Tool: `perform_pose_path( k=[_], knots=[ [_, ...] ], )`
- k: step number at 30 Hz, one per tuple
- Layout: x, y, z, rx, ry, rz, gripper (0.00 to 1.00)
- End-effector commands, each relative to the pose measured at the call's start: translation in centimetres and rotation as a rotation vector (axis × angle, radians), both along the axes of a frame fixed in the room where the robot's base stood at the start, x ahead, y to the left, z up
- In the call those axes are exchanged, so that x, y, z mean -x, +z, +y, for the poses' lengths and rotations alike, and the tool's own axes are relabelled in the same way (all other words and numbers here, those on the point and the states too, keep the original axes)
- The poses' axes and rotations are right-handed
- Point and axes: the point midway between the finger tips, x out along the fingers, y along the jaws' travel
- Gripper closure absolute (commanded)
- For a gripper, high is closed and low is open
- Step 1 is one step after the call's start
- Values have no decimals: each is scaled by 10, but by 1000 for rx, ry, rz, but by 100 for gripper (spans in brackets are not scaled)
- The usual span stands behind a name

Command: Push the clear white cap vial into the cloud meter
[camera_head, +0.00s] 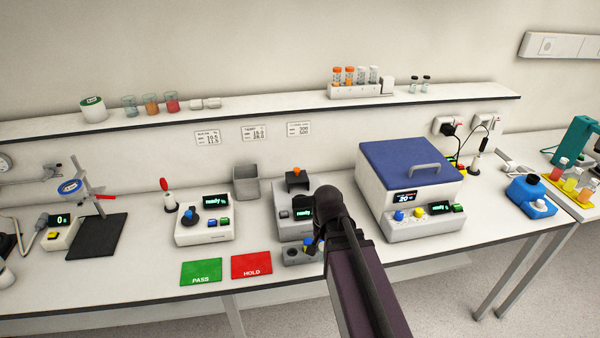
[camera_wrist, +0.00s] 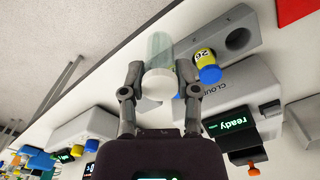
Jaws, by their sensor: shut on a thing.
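My gripper (camera_wrist: 159,74) is shut on a clear vial with a white cap (camera_wrist: 158,84). The pale glass body extends beyond the fingers in the wrist view. The grey cloud meter (camera_wrist: 225,97), marked CLOUD, lies right of the held vial there, with a green "ready" display. The vial appears apart from it. In the head view, the cloud meter (camera_head: 283,222) stands mid-bench, partly hidden by my gripper (camera_head: 317,240) and arm. The held vial cannot be made out there.
A grey block (camera_wrist: 262,38) in front of the meter has an empty round hole and a blue-and-yellow vial (camera_wrist: 207,66) beside it. Left are another meter (camera_head: 205,232) and green PASS (camera_head: 201,270) and red HOLD (camera_head: 251,264) mats. A blue-lidded machine (camera_head: 405,165) stands right.

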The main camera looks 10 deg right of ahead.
Motion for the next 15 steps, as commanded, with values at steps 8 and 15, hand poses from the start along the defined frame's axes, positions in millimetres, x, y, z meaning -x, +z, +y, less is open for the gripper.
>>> perform_pose_path(
  k=[8, 15],
  knots=[
    [-90, 38, 3, 0, 1, 0, 100],
    [-175, 71, 8, 0, 1, 0, 100]
  ],
)
